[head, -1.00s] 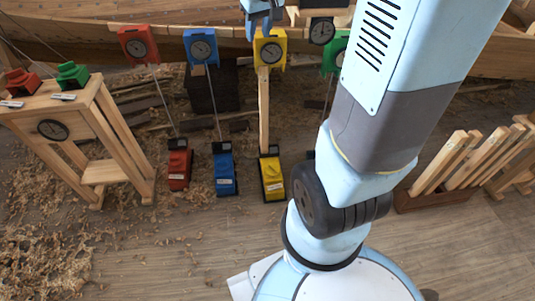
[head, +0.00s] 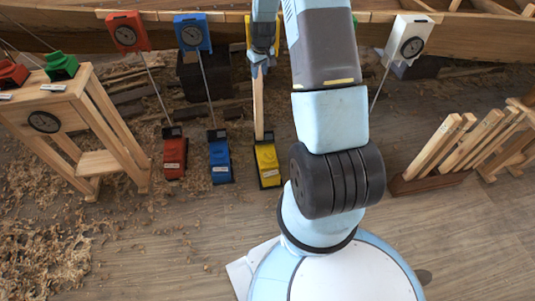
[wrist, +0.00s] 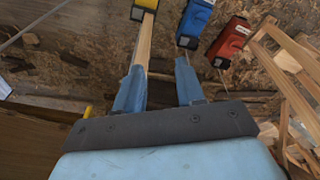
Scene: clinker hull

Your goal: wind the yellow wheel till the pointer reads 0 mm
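The yellow gauge head (head: 248,34) at the hull's edge is mostly hidden behind my gripper (head: 259,68) in the head view. Its dial and pointer cannot be read. A wooden post (head: 258,108) runs down from there to the yellow floor unit (head: 267,163), which also shows at the top of the wrist view (wrist: 147,4). I cannot make out a yellow wheel. A small yellow piece (wrist: 87,112) shows left of my gripper in the wrist view. My gripper's fingers (wrist: 160,88) are apart, with the post's end beside the left finger; contact is unclear.
Red (head: 127,31), blue (head: 192,33) and white (head: 410,38) gauge heads line the hull plank. Red (head: 174,158) and blue (head: 220,160) floor units stand left of the yellow one. A wooden stand (head: 82,105) is at left, a rack of wooden slats (head: 440,155) at right.

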